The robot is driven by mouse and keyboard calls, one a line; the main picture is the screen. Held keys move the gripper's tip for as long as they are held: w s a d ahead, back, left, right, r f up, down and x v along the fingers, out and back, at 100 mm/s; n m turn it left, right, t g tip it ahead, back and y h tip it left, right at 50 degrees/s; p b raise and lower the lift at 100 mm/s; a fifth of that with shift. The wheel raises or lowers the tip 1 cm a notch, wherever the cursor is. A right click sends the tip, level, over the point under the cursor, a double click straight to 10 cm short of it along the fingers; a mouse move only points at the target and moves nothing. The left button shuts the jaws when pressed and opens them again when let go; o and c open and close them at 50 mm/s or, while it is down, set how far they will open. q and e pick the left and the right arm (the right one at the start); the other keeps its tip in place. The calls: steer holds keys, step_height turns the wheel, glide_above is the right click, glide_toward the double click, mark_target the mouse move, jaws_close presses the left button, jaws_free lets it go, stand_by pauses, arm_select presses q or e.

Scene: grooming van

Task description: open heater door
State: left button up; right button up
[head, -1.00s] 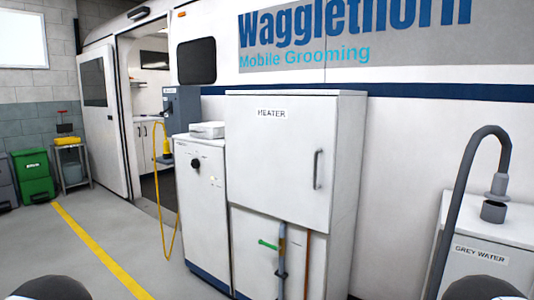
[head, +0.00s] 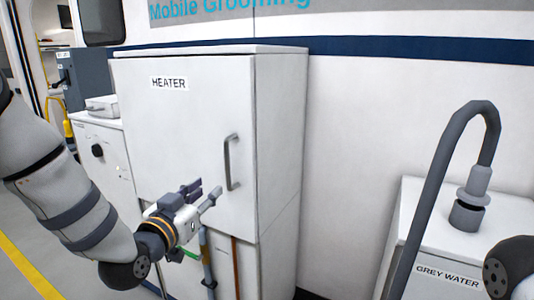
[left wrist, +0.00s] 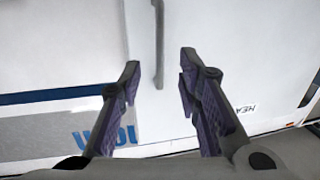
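The heater door (head: 190,125) is a white panel labelled HEATER on a tall white cabinet, and it is shut. Its grey vertical bar handle (head: 232,162) is on the door's right side. My left gripper (head: 208,192) is in front of the door, a little left of and below the handle, with its fingers apart and nothing between them. In the left wrist view the handle (left wrist: 159,40) lies beyond the open fingertips, between their lines and apart from them. My right gripper is not in view.
Below the door are a pipe with a green lever (head: 190,254) and a copper pipe (head: 236,268). A white unit with a black knob (head: 97,150) stands left. A grey water tank (head: 450,250) with a curved grey hose (head: 440,175) stands right.

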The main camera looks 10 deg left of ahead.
mark_target(226, 165)
arm_select(q)
steer(key=w, duration=0.4)
steer(key=w+d+r+b, duration=0.1)
steer(key=w, duration=0.3)
steer(key=w+b, duration=0.1)
steer(key=w, duration=0.3)
steer(key=shift+d+r, duration=0.2)
steer(key=shift+d, duration=0.2)
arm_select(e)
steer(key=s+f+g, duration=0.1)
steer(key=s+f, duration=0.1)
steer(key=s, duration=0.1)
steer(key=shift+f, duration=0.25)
arm_select(q)
jaws_close()
